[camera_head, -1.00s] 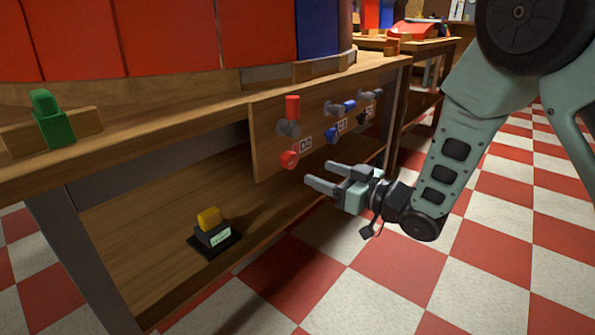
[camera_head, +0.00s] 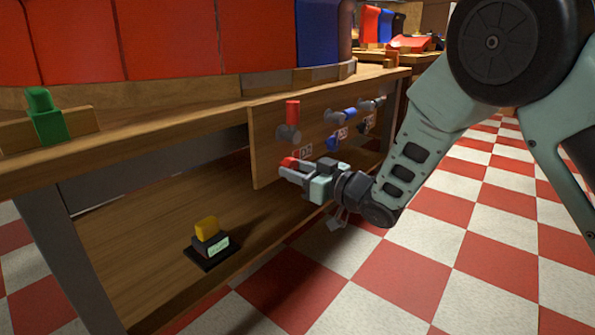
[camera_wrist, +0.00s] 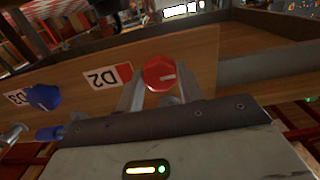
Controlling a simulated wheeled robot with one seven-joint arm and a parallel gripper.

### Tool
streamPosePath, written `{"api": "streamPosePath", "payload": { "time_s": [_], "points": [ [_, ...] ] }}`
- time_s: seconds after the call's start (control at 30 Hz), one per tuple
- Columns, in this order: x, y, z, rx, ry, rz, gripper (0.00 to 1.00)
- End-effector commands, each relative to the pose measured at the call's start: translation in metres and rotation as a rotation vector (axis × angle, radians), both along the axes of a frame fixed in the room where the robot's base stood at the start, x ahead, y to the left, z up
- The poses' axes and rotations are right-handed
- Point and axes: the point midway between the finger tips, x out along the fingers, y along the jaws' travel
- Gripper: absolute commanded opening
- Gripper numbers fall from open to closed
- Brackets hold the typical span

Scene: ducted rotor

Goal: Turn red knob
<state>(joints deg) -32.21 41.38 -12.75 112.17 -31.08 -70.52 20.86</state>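The red knob (camera_head: 289,161) sits on the wooden panel below a red-handled valve, beside a D2 label. In the wrist view the red knob (camera_wrist: 159,74) faces me as a red disc with a pale mark. My gripper (camera_head: 284,173) is at the panel with its fingertips at the knob, partly covering it in the head view. In the wrist view my gripper (camera_wrist: 160,88) has its fingers apart, one on each side of the knob. Gaps show beside the knob; I cannot tell whether a finger touches it.
A blue knob (camera_head: 332,142) and a black knob lie farther along the panel, with valve handles (camera_head: 292,111) above them. A green switch (camera_head: 45,117) is on the bench top.

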Motion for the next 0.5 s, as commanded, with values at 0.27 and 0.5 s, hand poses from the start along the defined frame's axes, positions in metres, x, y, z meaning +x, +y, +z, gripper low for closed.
{"api": "streamPosePath", "payload": {
  "time_s": [0.27, 0.5],
  "points": [
    [-0.0003, -0.0001, -0.0001, -0.007, -0.009, 0.001, 0.14],
    [0.0000, -0.0004, -0.0002, -0.066, -0.085, 0.000, 0.14]
  ]
}}
